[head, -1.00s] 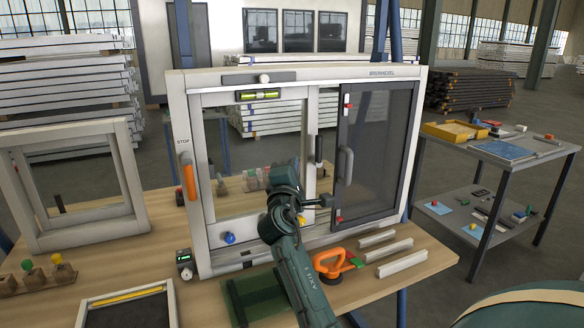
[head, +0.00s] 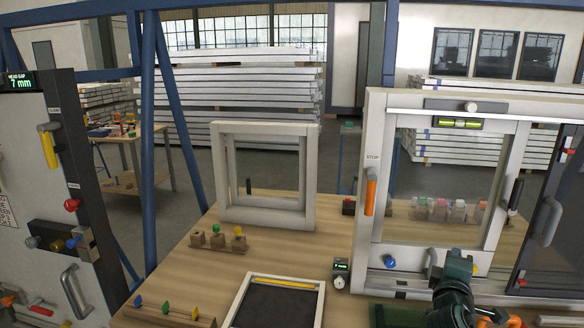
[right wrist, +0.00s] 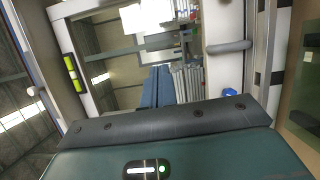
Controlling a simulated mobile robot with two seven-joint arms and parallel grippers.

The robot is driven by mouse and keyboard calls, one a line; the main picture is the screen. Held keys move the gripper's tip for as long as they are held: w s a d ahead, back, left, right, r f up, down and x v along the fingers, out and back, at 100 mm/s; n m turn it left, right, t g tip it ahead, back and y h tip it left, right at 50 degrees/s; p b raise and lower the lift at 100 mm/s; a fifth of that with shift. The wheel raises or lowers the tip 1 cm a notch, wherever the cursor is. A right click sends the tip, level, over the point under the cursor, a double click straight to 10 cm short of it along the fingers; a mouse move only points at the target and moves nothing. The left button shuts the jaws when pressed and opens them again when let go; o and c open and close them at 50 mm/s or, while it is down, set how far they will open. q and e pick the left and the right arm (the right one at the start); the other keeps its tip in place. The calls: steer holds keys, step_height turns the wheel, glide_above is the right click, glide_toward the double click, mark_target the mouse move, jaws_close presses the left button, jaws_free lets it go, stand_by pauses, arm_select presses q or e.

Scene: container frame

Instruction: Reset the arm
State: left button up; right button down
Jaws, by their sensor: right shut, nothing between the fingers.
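My right gripper (head: 455,262) is at the lower right of the head view, in front of the window frame's lower rail. It is shut, with nothing in it. Its fingertips are small and hard to make out; the right wrist view shows the green and dark housing close up. The light grey window frame (head: 376,215) stands upright on the bench behind the gripper, with an orange handle (head: 370,192), a green level (head: 459,123) and a blue knob (head: 389,262). My left gripper is not in view.
A small empty frame (head: 224,180) stands at the bench's far left. A dark-panelled tray (head: 318,300), a small gauge (head: 340,278) and wooden blocks with coloured knobs (head: 218,240) lie on the bench (head: 190,275).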

steer(key=s+a+f+m+g+y, duration=0.15)
steer(key=s+a+f+y, duration=0.25)
steer(key=s+a+f, duration=0.45)
steer(key=s+a+f+m+g+y, duration=0.15)
steer(key=s+a+f+y, duration=0.3)
steer(key=f, duration=0.65)
steer(key=s+a+f+m+g+y, duration=0.1)
steer(key=s+a+f+m+y, duration=0.1)
steer(key=s, duration=0.5)
steer(key=s+a+f+m+g+y, duration=0.1)
steer(key=s+a+f+m+y, duration=0.1)
steer(key=s+a, duration=0.5)
steer(key=shift+s+f+m, duration=0.8)
steer(key=shift+f+m, duration=0.1)
steer(key=shift+m, duration=0.2)
